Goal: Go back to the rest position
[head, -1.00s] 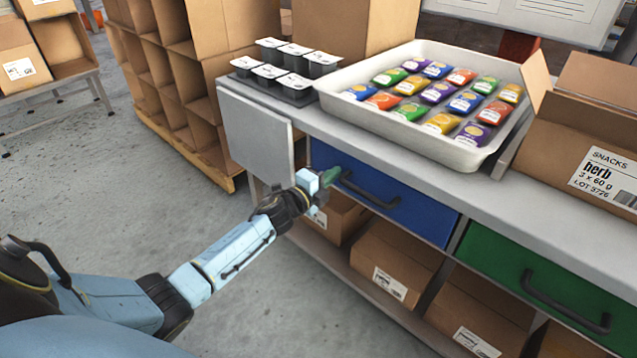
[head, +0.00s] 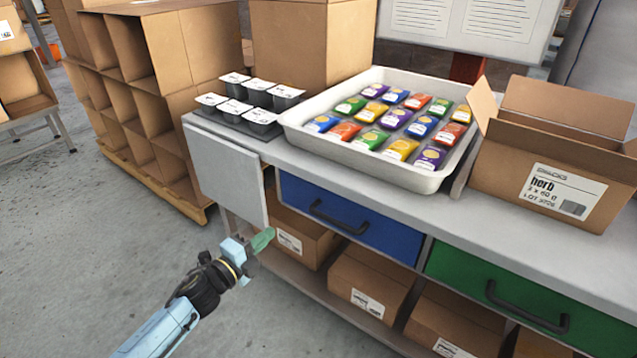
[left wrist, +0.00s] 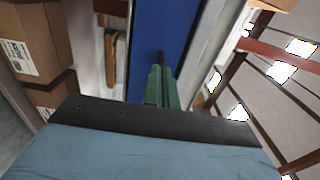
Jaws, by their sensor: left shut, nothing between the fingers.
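My left gripper (head: 262,240) is in front of the workbench, below and to the left of the blue drawer's black handle. Its green fingers are shut with nothing between them. In the left wrist view the closed fingers (left wrist: 162,88) point toward the blue drawer front (left wrist: 152,35). The blue drawer (head: 352,222) is closed in the head view, and the gripper is apart from its handle (head: 338,218). My right gripper is not in view.
A white tray (head: 425,178) of coloured packets, a group of small black tubs (head: 262,118) and an open carton (head: 550,150) stand on the bench (head: 460,215). A green drawer (head: 590,325) is at right. Boxes fill the shelf below. Open floor (head: 90,270) lies to the left.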

